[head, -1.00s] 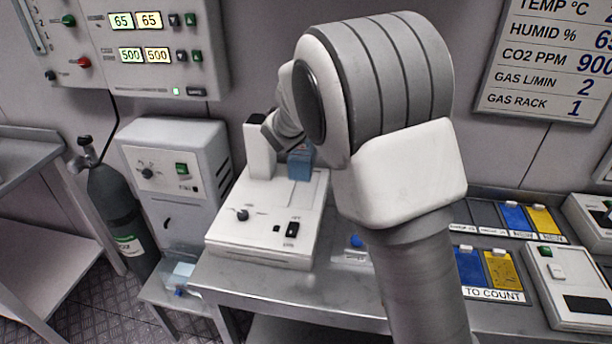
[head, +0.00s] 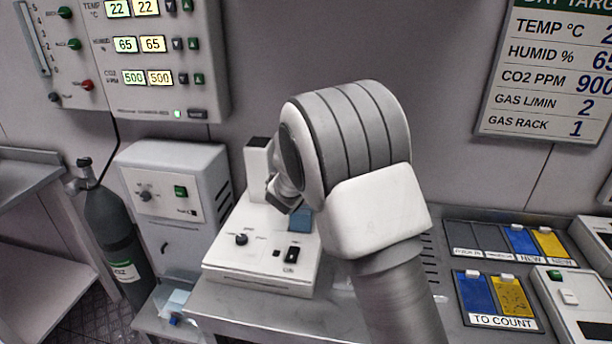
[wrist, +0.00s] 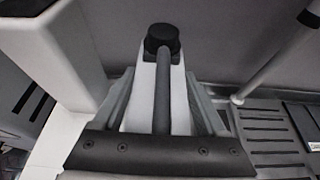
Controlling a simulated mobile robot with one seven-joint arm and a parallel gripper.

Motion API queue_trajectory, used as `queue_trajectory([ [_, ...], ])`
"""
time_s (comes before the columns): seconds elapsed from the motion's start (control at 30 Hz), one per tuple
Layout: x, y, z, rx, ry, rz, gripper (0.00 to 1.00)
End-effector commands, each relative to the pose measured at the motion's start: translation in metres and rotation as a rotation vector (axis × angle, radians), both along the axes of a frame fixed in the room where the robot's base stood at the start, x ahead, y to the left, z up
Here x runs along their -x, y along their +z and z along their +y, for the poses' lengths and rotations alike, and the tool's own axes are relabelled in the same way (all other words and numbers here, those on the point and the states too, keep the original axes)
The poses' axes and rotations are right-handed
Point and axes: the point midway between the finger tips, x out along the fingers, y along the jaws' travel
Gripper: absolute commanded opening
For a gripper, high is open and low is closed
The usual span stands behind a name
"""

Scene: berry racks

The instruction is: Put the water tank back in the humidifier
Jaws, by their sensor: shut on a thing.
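The water tank (head: 300,221) is a blue box over the right part of the white humidifier (head: 262,250), which has a knob, a dark switch and a tall white tower at its back left. My arm hides much of the tank; I cannot tell if it is fully seated. My gripper (wrist: 160,100) is shut on the tank, beside the tower. In the wrist view a dark bar and a black cap show between the grey fingers; the blue body is not visible there.
A white cabinet (head: 178,192) and a dark gas cylinder (head: 118,232) stand left of the bench. A rack with blue and yellow cards (head: 497,298) lies to the right. A wall control panel (head: 125,55) hangs at upper left.

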Motion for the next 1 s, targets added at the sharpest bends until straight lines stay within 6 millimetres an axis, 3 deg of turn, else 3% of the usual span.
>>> queue_trajectory([
  [0.13,-0.001,-0.001,0.000,-0.001,-0.001,-0.006,0.00],
  [0.17,0.000,-0.003,0.000,0.000,0.000,0.000,0.80],
  [0.27,0.000,-0.002,0.000,0.000,0.000,0.000,0.98],
  [0.63,0.000,0.003,0.000,0.000,0.000,0.000,1.00],
  [1.0,0.064,0.029,0.014,-0.002,0.002,-0.001,1.00],
])
